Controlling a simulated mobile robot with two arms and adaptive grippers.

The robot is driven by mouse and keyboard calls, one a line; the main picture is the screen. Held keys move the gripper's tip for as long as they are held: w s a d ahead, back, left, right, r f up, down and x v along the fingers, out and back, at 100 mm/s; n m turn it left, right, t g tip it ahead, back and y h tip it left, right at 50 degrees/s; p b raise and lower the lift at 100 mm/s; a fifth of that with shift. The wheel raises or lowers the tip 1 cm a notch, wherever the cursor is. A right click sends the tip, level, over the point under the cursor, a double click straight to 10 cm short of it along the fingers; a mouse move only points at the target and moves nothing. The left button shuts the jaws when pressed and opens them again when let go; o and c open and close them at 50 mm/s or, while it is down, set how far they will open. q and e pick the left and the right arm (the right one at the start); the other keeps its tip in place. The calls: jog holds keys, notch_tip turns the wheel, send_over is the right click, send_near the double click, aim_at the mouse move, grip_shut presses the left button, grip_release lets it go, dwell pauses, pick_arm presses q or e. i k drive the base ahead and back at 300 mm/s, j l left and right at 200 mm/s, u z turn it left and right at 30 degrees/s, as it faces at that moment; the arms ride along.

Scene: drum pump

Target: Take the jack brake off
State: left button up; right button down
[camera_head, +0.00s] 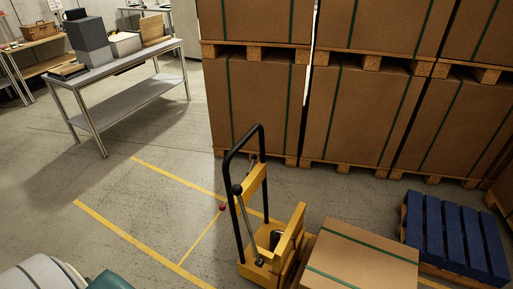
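The yellow jack (257,255) stands on the floor at the lower middle of the head view. A tall black loop handle (261,128) rises from it. A thin grey lever with a dark knob (237,190) leans up from its base on the left side. A small red knob (222,207) shows beside the handle. I cannot tell which of these parts is the brake or how it is set. Neither of my grippers is in view.
A strapped carton (360,255) lies right of the jack, with a blue pallet (455,235) beyond. Strapped cartons on pallets (355,115) are stacked behind. A metal table (125,66) with boxes stands back left. The yellow-lined floor (120,195) left of the jack is clear.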

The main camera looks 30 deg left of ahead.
aim_at(254, 156)
jog(key=i+j+z, duration=0.15)
jog(key=j, duration=0.4)
jog(key=i+j+z, duration=0.1)
jog(key=j, duration=0.5)
jog(key=i+j+z, duration=0.15)
jog(key=j, duration=0.45)
jog(key=i+j+z, duration=0.1)
jog(key=j, duration=0.55)
jog(key=i+j+z, duration=0.15)
jog(key=j, duration=0.45)
